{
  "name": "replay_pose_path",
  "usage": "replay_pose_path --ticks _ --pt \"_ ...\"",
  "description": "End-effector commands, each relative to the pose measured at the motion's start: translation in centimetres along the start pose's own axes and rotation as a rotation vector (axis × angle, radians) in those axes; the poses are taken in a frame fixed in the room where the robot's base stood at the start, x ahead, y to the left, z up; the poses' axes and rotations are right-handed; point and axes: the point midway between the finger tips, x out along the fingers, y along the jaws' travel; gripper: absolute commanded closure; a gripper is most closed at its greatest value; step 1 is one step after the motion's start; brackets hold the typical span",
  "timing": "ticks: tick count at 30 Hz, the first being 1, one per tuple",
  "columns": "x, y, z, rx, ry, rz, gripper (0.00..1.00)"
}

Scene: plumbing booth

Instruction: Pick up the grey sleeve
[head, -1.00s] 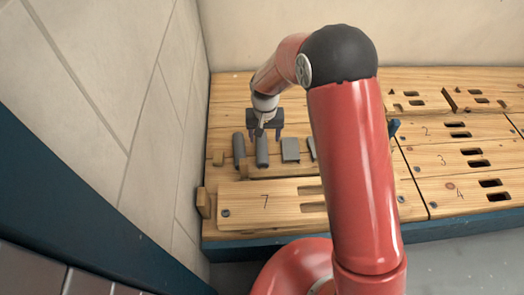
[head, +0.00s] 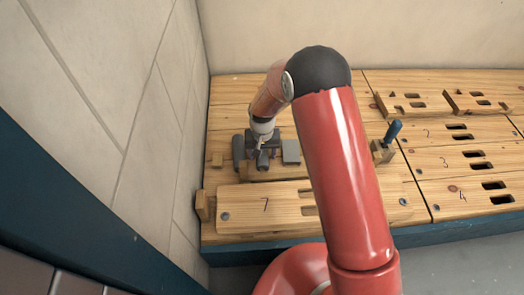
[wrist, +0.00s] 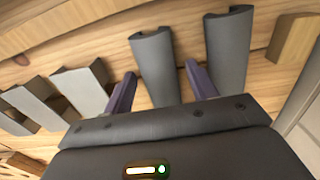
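Two long dark grey channel-shaped pieces lie side by side on the wooden rack; I cannot tell for sure which is the sleeve. The one at the left in the head view (head: 238,150) is the right one in the wrist view (wrist: 230,50). The other dark grey piece (wrist: 156,62) shows between the two purple fingers of my gripper (wrist: 161,88), with space on both sides. My gripper (head: 262,151) is open above this piece in the head view and covers part of it. Whether the fingers reach down past its sides is unclear.
Lighter grey blocks (wrist: 80,90) stand in the same row; one shows in the head view (head: 290,151). A wooden block (wrist: 295,50) is at the row's end. Board 7 (head: 240,205) lies in front. A blue-handled tool (head: 393,131) stands to the right. A tiled wall (head: 130,110) is close on the left.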

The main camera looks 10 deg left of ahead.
Motion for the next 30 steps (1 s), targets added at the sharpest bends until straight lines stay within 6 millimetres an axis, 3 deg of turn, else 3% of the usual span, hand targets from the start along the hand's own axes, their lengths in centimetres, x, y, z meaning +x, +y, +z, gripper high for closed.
replay_pose_path --ticks 1,6,20,26,30 --pt "0.0 0.0 0.0 0.0 0.0 0.0 0.49" --pt "0.0 0.0 0.0 0.0 0.0 0.0 0.71" --pt "-0.8 0.0 0.0 0.0 0.001 -0.001 0.72" --pt "-3.6 0.0 -0.1 0.001 0.003 -0.001 0.72" --pt "-7.2 0.0 -0.1 0.001 0.005 -0.002 0.72"
